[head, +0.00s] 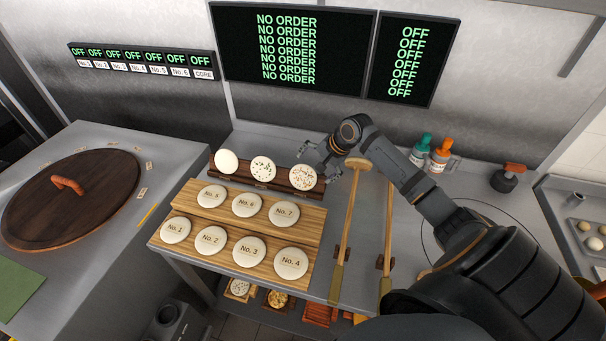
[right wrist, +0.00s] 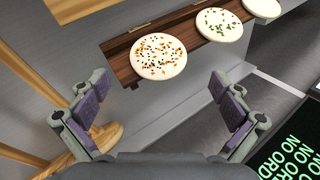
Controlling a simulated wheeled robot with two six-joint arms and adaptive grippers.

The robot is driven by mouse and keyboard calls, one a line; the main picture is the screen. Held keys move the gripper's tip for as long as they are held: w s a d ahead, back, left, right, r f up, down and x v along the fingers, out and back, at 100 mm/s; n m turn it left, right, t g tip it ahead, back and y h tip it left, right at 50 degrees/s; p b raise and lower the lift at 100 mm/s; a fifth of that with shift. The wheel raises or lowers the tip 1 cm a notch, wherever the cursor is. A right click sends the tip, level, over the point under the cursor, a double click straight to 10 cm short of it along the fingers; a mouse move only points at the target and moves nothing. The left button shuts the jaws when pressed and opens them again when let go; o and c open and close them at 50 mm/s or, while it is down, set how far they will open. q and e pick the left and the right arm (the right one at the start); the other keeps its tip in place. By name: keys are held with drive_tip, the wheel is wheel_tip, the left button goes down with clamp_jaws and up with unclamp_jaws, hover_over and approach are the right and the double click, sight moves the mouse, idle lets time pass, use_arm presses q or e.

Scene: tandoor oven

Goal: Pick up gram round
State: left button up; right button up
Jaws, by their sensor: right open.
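Three pale rounds stand on a dark wooden rack (head: 240,184) at the back of the table: a plain one (head: 227,161), one with green flecks (head: 263,168) and one with orange and dark bits (head: 303,177). No label shows which is the gram round. My right gripper (head: 324,156) is open and empty, just behind the orange-and-dark-flecked round at the rack's right end. In the right wrist view this round (right wrist: 158,56) lies ahead of and between the spread fingers (right wrist: 160,108), apart from them. The green-flecked round (right wrist: 219,25) is farther right there. My left gripper is out of view.
A stepped light wooden board (head: 215,254) in front holds several numbered rounds. Two long wooden-handled tools (head: 348,215) lie right of it. Bottles (head: 440,155) stand behind my right arm. A lidded tandoor (head: 70,198) is at left. Order screens (head: 290,50) hang behind.

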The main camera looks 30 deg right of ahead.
sight(303, 177)
drive_tip(key=x, duration=0.2)
drive_tip(key=p+x, duration=0.1)
drive_tip(key=x, duration=0.2)
drive_tip(key=shift+w+d+f, duration=0.3)
drive_tip(key=shift+w, duration=0.1)
drive_tip(key=x, duration=0.2)
drive_tip(key=p+x, duration=0.1)
drive_tip(key=shift+w+d+f, duration=0.15)
drive_tip(key=shift+d+f, duration=0.05)
drive_tip(key=shift+f, duration=0.15)
drive_tip(key=shift+w+f, duration=0.1)
drive_tip(key=shift+f, duration=0.1)
drive_tip(key=shift+r, duration=0.1)
drive_tip(key=shift+c, duration=1.3)
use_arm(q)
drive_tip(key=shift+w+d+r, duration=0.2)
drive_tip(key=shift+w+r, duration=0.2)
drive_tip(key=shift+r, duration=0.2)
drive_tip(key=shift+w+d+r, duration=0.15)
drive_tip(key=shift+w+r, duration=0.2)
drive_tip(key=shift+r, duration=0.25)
use_arm(e)
drive_tip(key=c, duration=0.6)
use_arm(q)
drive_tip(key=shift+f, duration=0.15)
